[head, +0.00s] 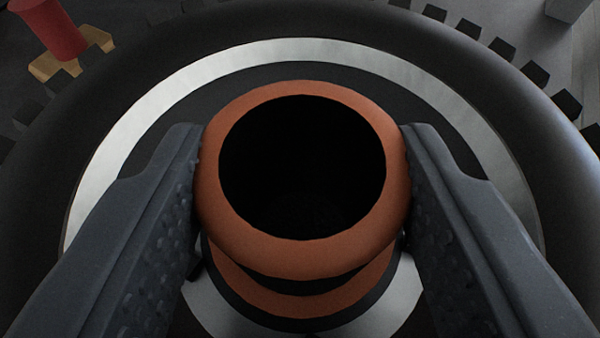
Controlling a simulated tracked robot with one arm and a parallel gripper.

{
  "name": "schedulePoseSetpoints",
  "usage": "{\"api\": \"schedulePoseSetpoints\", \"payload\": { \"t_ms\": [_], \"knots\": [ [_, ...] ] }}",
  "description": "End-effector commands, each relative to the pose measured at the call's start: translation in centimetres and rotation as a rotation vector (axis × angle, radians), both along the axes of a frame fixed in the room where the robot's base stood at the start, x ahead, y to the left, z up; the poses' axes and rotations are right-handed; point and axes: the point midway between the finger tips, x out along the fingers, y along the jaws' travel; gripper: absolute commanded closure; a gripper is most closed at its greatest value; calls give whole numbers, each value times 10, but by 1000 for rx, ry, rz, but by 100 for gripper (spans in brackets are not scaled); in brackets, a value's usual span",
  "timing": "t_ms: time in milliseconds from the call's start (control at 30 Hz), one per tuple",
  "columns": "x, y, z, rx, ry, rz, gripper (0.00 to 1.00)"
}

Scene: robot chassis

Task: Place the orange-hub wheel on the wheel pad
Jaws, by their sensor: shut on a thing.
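The orange-hub wheel fills most of the head view. Its black tyre (300,18) with blocky treads curves around a silver ring (300,52) and a dark disc. The orange hub (300,262) stands out toward the camera with a dark round hollow in it. My gripper (302,165) has one finger on each side of the hub, both pressed against its sides, so it is shut on the wheel by its hub. The wheel pad is not identifiable in this view; the wheel covers most of what lies beyond.
A red cylinder (48,25) on a tan-yellow base (85,50) stands beyond the tyre at the top left. A grey block (568,8) shows at the top right corner. Grey floor shows at both upper corners.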

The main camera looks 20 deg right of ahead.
Motion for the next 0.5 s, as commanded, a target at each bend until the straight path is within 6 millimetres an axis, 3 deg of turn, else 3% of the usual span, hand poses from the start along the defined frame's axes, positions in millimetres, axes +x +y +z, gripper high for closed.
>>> {"api": "schedulePoseSetpoints", "payload": {
  "t_ms": [500],
  "knots": [
    [68,-37,-4,-3,-11,1,100]
  ]
}}
